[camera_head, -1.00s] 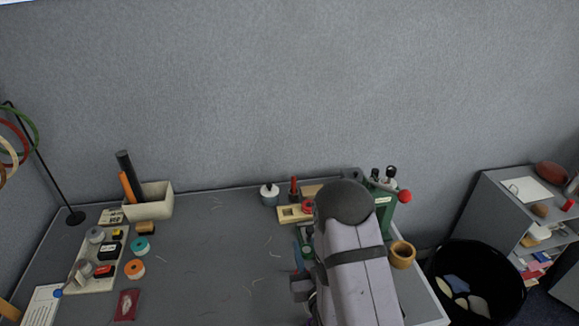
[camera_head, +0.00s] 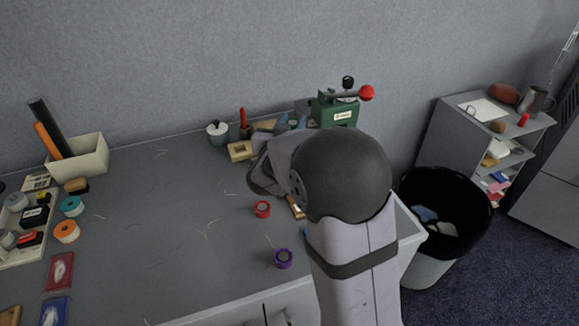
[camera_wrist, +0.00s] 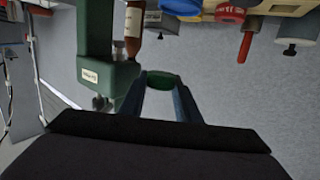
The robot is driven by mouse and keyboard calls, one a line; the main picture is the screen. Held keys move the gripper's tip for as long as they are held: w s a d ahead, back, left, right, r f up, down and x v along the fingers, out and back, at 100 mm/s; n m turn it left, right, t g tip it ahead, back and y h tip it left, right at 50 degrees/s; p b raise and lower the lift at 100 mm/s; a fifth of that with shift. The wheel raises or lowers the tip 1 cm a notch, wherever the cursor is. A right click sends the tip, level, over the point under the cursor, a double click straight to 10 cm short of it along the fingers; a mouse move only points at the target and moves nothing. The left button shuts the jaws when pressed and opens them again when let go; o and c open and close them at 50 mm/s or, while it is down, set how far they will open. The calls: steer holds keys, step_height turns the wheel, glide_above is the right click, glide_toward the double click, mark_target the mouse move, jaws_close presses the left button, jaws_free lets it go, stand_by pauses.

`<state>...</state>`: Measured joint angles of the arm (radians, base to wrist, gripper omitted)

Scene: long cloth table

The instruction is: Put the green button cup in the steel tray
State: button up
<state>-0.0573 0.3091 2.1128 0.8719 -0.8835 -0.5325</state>
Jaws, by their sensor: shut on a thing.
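My gripper (camera_wrist: 162,92) is shut on a small round green thing, which I take to be the green button cup (camera_wrist: 163,78), held between the fingertips in the wrist view. In the head view my gripper (camera_head: 291,123) is at the back of the table, left of the green press, largely behind my own arm. The cup cannot be made out clearly there. I cannot pick out the steel tray in either view; my arm covers part of the table's right side.
The green press (camera_head: 335,108) with a red knob stands close by, also large in the wrist view (camera_wrist: 96,35). A lidded pot (camera_head: 217,133) stands left. The table's middle is mostly clear. A black bin (camera_head: 445,205) stands right.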

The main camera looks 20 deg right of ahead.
steer(key=shift+w+a+r+b, duration=0.15)
steer(key=shift+a+r+b, duration=0.05)
steer(key=shift+r+b, duration=0.2)
steer(key=shift+w+a+r+b, duration=0.15)
steer(key=shift+r+b, duration=0.2)
steer(key=shift+f+b, duration=0.75)
steer(key=shift+f, duration=4.1)
steer(key=o, duration=1.1)
steer(key=shift+o, duration=0.2)
